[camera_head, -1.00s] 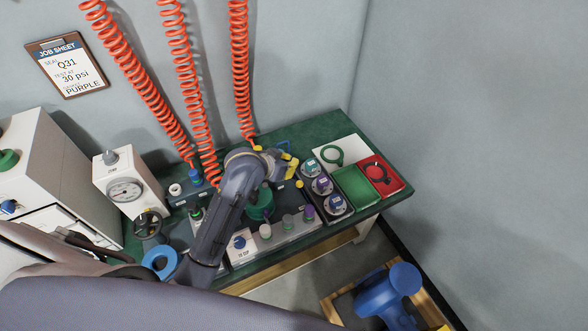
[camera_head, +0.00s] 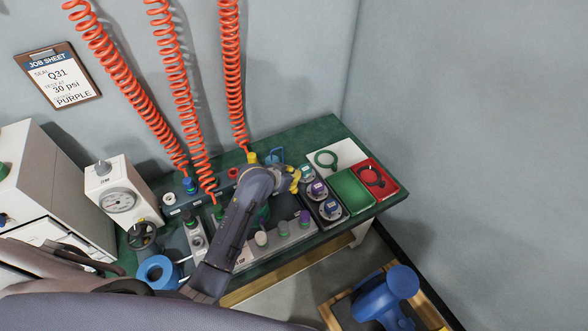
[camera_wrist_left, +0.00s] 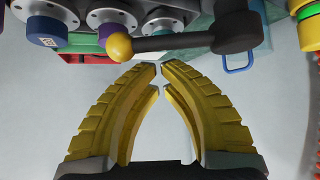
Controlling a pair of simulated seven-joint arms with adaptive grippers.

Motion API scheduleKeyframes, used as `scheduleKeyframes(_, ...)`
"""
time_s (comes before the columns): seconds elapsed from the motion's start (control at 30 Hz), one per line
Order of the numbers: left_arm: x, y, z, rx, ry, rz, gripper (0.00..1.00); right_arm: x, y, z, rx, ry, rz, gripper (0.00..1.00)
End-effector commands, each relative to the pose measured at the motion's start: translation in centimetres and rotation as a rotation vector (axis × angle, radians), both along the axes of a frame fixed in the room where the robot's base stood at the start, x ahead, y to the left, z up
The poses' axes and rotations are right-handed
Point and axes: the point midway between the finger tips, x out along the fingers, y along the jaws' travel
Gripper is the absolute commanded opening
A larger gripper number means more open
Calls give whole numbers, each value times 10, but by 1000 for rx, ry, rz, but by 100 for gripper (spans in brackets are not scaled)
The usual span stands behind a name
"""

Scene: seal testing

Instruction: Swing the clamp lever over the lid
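The clamp lever (camera_wrist_left: 170,43) shows in the left wrist view as a dark bar with a yellow ball knob (camera_wrist_left: 118,47) at its left end and a thick dark hub (camera_wrist_left: 236,28) at its right. My left gripper (camera_wrist_left: 160,67) has its yellow fingertips almost together just below the bar, with nothing between them. In the head view my left gripper (camera_head: 295,180) is over the bench beside the tray of capped fittings, and hides the lever. A green round part (camera_head: 262,215), possibly the lid or its vessel, is mostly covered by my arm. My right gripper is not in view.
Capped fittings (camera_head: 318,189) stand in a dark tray close to my left gripper. Green (camera_head: 350,192) and red (camera_head: 388,178) trays lie to the right. A blue handle (camera_head: 275,155) and coiled red hoses (camera_head: 231,70) are behind. A gauge box (camera_head: 118,185) stands left.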

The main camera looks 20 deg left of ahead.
Motion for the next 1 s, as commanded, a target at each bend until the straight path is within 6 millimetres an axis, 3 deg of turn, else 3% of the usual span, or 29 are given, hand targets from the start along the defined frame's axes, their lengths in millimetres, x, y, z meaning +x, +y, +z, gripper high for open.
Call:
scheduleKeyframes(0.73,-10,4,-5,2,0,-11,0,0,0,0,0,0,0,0)
scheduleKeyframes(1.0,-17,6,-5,7,1,-121,0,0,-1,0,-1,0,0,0)
